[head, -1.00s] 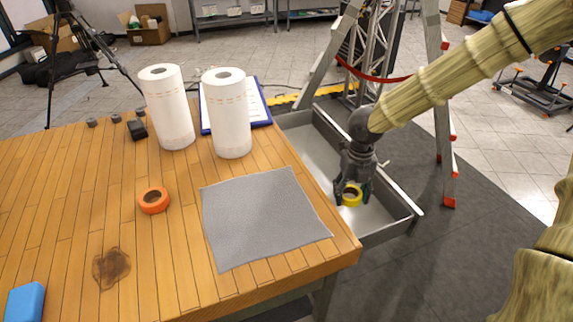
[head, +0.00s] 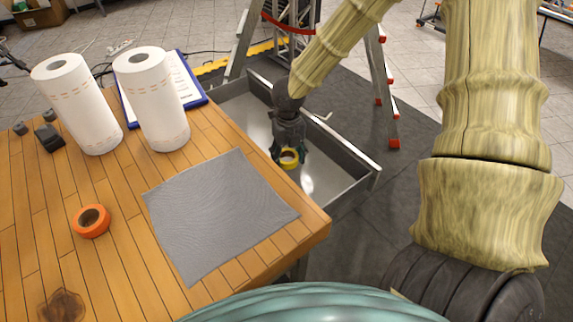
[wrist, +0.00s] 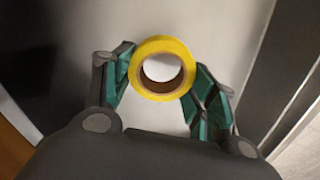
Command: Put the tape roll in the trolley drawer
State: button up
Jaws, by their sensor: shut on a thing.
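A yellow tape roll (head: 289,158) is held between the fingers of my gripper (head: 288,153). In the wrist view the yellow tape roll (wrist: 162,43) sits between the two green-padded fingers of my gripper (wrist: 163,75), which touch its sides. The open trolley drawer (head: 345,176) is a long grey metal tray beside the table. The roll and gripper are over the inside of the drawer, within its walls in the head view. I cannot tell whether the roll touches the drawer floor. An orange tape roll (head: 91,221) lies on the table, apart from my gripper.
The wooden table (head: 120,255) carries a grey cloth (head: 215,215), two paper towel rolls (head: 152,100) and a blue clipboard (head: 185,82). A ladder (head: 388,95) with red feet stands behind the drawer. The drawer floor around the roll looks clear.

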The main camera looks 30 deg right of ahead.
aim_at(288, 172)
jog(key=shift+f, duration=2.05)
jog(key=shift+f, duration=0.2)
jog(key=o, duration=1.4)
jog(key=shift+r, duration=0.1)
jog(key=shift+r, duration=0.1)
jog(key=shift+r, duration=6)
